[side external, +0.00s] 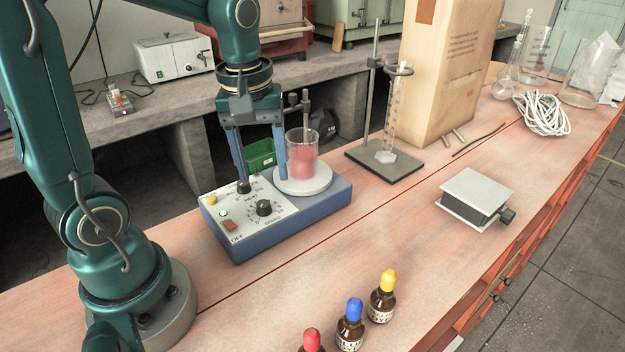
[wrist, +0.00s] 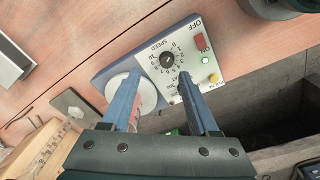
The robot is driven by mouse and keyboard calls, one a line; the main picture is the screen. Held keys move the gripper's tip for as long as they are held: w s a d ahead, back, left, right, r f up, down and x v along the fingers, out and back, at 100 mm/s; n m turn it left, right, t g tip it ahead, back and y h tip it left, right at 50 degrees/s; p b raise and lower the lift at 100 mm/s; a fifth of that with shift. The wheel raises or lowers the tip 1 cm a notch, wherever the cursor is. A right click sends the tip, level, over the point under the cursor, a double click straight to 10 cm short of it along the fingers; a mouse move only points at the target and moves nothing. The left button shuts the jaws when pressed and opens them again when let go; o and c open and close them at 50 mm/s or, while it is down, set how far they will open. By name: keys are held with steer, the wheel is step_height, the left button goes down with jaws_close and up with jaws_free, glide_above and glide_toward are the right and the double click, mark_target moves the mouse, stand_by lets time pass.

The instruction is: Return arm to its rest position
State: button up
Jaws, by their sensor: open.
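My gripper (side external: 262,182) points down over the blue stirrer hotplate (side external: 292,222), its two fingers apart with nothing between them. In the side view one finger ends by a black knob (side external: 243,187) and the other beside the beaker (side external: 302,155) of pink liquid. The beaker stands upright on the round white plate (side external: 318,186). I cannot tell whether a finger touches it or the knob. In the wrist view the gripper (wrist: 158,75) spans the plate's edge and the control panel, with the SPEED dial (wrist: 167,60) beyond the fingertips. One finger hides most of the beaker there.
A ring stand (side external: 385,170) with a glass cylinder and a tall cardboard box (side external: 450,70) stand to the right. A small lab jack (side external: 478,192) and dropper bottles (side external: 381,300) sit nearer the front. A green bin (side external: 260,154) shows behind the fingers.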

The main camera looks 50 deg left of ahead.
steer(key=s+d+r+m+t, duration=0.2)
steer(key=s+d+m+t, duration=0.2)
steer(key=m, duration=0.6)
steer(key=s+d, duration=0.2)
steer(key=s, duration=0.1)
steer(key=shift+r+m+t, duration=0.3)
steer(key=shift+m, duration=0.1)
